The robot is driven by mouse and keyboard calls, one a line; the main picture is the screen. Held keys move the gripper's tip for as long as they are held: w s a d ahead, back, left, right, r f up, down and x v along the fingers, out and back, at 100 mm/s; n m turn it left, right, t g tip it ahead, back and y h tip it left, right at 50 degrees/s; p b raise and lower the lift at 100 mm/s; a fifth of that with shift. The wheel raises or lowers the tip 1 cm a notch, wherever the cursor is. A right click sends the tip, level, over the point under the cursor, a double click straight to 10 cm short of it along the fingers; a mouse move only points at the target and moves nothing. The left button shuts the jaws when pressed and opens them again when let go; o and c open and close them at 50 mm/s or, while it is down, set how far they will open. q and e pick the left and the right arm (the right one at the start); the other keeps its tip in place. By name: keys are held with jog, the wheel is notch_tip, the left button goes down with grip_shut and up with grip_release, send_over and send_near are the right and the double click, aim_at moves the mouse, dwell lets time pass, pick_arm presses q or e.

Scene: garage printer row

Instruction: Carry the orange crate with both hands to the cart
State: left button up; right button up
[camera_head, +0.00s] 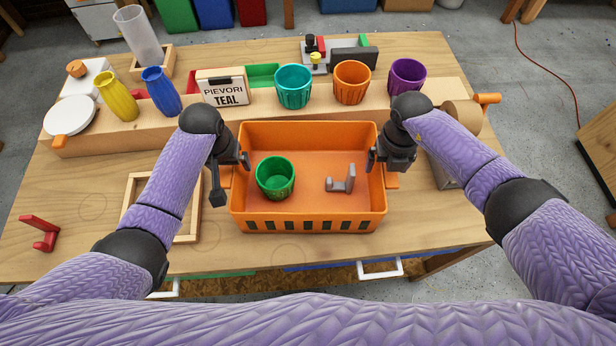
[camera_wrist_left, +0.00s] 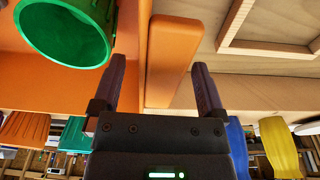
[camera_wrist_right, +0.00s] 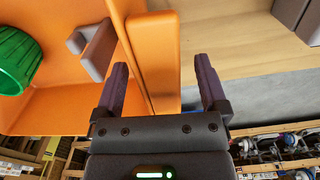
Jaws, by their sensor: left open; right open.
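The orange crate (camera_head: 308,218) stands on the wooden workbench, holding a green ribbed cup (camera_head: 275,178) and a small grey bracket (camera_head: 341,181). My left gripper (camera_head: 229,178) is at the crate's left side. In the left wrist view its open fingers (camera_wrist_left: 158,88) stand on either side of the left orange handle (camera_wrist_left: 170,60). My right gripper (camera_head: 384,170) is at the right side. In the right wrist view its open fingers (camera_wrist_right: 163,84) stand on either side of the right handle (camera_wrist_right: 155,60). I cannot make out a cart for certain.
Behind the crate, a wooden ledge (camera_head: 330,110) carries a teal cup (camera_head: 293,87), an orange cup (camera_head: 352,82), a purple cup (camera_head: 407,76) and a sign (camera_head: 222,90). A wooden frame (camera_head: 190,238) lies left of the crate, a red bracket (camera_head: 40,235) further left. A wooden surface (camera_head: 602,140) shows at the right edge.

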pick_arm(q)
grip_shut()
pick_arm(e)
grip_shut()
dwell(0.4)
